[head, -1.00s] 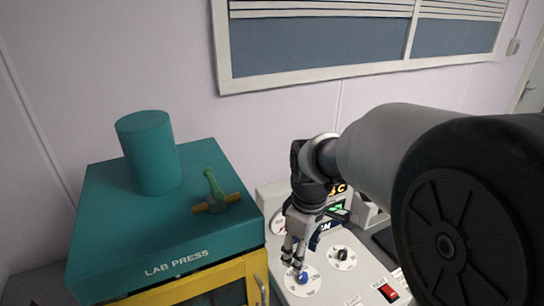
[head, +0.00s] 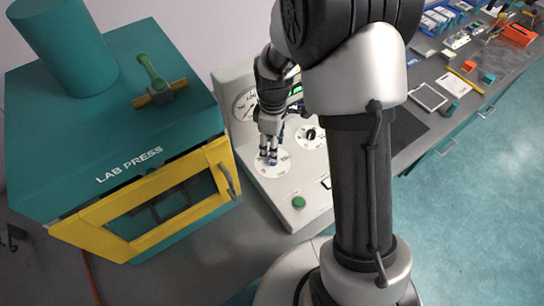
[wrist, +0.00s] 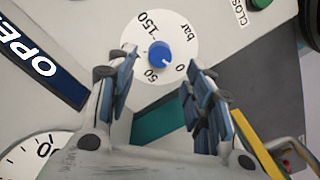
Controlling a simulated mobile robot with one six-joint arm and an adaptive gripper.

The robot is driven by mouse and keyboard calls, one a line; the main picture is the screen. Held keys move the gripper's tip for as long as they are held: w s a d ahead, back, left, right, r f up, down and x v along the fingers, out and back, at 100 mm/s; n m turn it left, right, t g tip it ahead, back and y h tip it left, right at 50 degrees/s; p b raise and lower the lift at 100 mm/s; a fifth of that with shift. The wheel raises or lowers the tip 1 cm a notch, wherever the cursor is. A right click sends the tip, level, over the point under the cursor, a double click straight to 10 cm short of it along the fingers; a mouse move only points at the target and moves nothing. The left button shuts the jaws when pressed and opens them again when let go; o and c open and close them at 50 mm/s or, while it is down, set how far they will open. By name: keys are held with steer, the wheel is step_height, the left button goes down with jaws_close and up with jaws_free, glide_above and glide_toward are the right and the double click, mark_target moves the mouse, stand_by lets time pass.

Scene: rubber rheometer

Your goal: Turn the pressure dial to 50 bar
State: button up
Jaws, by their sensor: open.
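The pressure dial is a white disc (head: 283,171) with a blue knob (head: 272,160) on the sloped grey panel. In the wrist view the blue knob (wrist: 160,55) sits at the middle of the white disc (wrist: 178,25), which is marked 0, 50, 150 and bar. My gripper (head: 268,150) is right at the dial. In the wrist view my gripper (wrist: 160,68) is open, with one finger on each side of the knob's line and the knob showing between the fingertips. I cannot tell whether the fingers touch it. The knob's pointer is too small to read surely.
A black knob (head: 311,133) on a second white disc is close by on the right. A round gauge (head: 244,104) stands behind, and a green button (head: 298,202) in front. The teal lab press (head: 100,135) with its yellow door frame (head: 140,205) stands close on the left.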

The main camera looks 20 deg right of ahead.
step_height(320, 180, down, 6)
steer(key=shift+r+b, duration=0.25)
steer(key=shift+b, duration=0.25)
steer(key=shift+c, duration=0.3)
steer(key=c, duration=1)
